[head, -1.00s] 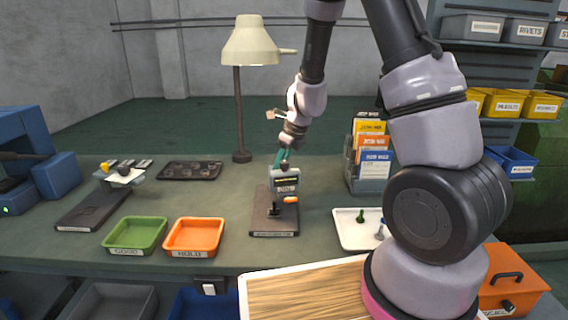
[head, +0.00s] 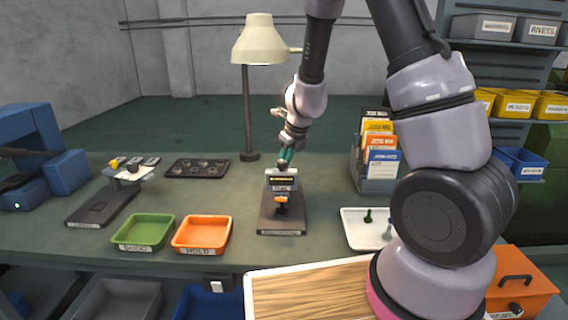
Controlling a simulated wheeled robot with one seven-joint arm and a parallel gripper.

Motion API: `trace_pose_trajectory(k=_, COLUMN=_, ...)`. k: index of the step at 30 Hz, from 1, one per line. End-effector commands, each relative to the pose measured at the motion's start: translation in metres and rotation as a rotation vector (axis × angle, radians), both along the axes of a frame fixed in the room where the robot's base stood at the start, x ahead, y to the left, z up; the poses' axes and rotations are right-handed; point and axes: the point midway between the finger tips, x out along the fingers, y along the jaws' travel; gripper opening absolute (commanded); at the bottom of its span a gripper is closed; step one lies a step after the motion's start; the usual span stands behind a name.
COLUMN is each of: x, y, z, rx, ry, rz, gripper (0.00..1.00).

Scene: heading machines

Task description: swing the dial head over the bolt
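The dial head (head: 283,183) is a grey block with a dark display, on a stand with a dark flat base (head: 296,225) in the middle of the bench. An orange knob (head: 281,198) on its front sits roughly over the middle of the base. A small dark piece (head: 282,210) shows right below the knob; I cannot tell whether it is the bolt. My gripper (head: 285,158) reaches down to the top of the dial head, with teal at its tip. Contact and finger opening are too small to make out.
Green (head: 145,231) and orange (head: 202,234) trays lie left of the stand. A white tray (head: 352,231) with small green and grey pieces lies to the right. A lamp (head: 247,110) stands behind, and a rack of booklets (head: 376,170) stands behind right.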

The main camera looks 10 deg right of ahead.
Motion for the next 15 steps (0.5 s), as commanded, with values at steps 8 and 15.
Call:
trace_pose_trajectory(k=8, x=0.0003, y=0.0011, z=0.0003, rx=0.001, ry=0.0, rz=0.003, gripper=0.57)
trace_pose_trajectory(k=15, x=-0.0014, y=0.0004, z=0.0064, rx=0.001, ry=-0.003, rz=0.004, gripper=0.57)
